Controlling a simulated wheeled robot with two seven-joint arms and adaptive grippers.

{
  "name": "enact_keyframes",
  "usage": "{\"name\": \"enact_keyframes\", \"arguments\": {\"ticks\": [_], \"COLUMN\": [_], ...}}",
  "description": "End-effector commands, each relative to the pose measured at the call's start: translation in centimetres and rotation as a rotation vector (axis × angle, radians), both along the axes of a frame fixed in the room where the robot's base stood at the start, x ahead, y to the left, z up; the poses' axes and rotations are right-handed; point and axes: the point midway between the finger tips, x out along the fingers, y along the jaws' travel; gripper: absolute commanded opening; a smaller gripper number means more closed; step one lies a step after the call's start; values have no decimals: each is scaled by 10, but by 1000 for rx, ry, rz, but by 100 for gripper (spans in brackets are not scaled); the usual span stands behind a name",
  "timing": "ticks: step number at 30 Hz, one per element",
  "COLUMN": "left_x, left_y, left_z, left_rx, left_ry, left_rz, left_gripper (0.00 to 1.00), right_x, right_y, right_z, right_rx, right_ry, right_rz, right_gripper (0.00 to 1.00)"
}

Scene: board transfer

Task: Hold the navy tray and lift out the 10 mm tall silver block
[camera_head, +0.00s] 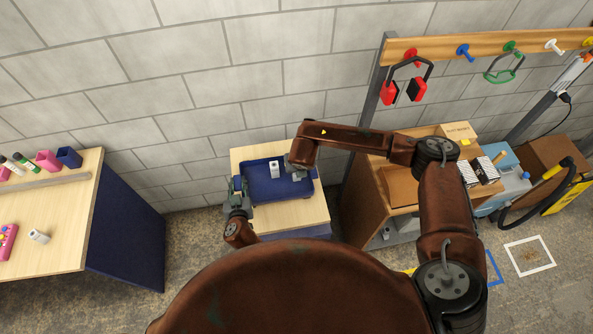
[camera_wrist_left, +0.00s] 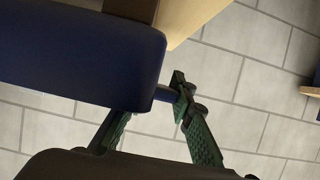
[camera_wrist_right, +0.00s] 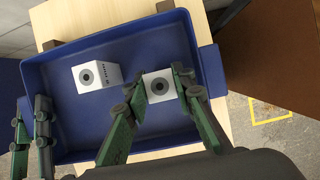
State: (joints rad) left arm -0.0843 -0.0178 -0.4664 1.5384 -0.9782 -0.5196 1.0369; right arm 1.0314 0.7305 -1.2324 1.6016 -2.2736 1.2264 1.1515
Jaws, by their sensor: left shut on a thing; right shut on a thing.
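The navy tray (camera_head: 262,193) rests on a small wooden table. My left gripper (camera_head: 238,186) is shut on its left-end handle; the left wrist view shows the navy wall (camera_wrist_left: 75,55) close by. My right gripper (camera_wrist_right: 161,84) reaches into the tray and is shut on a silver-white block (camera_wrist_right: 159,90) with a black ring on its top. A second similar block (camera_wrist_right: 88,78) with dark lettering on its side stands apart from it, to the left, and also shows in the head view (camera_head: 275,169). I cannot read either block's height. The head view hides the gripped block.
The small table (camera_head: 307,217) has bare wood around the tray. A workbench (camera_head: 60,200) with markers and pink items stands at the left. A wooden cabinet (camera_head: 362,205) with boxes stands close at the right, below a peg rail (camera_head: 440,48). A brick wall is behind.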

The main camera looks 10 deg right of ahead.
Motion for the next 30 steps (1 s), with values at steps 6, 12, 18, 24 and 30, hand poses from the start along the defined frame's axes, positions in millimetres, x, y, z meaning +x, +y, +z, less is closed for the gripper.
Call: {"name": "enact_keyframes", "arguments": {"ticks": [6,12,18,24,30], "left_x": [0,0,0,0,0], "left_y": [0,0,0,0,0], "left_z": [1,1,1,1,1], "left_rx": [1,1,1,1,1], "left_ry": [-1,-1,-1,-1,-1], "left_rz": [0,0,0,0,0], "left_gripper": [0,0,0,0,24], "right_x": [1,1,1,0,0], "right_y": [0,0,0,0,0], "right_z": [28,68,94,100,100], "right_rx": [1,1,1,0,1], "right_ry": [-4,-4,-3,0,-1], "right_rz": [0,0,0,1,0], "right_gripper": [0,0,0,0,0]}}
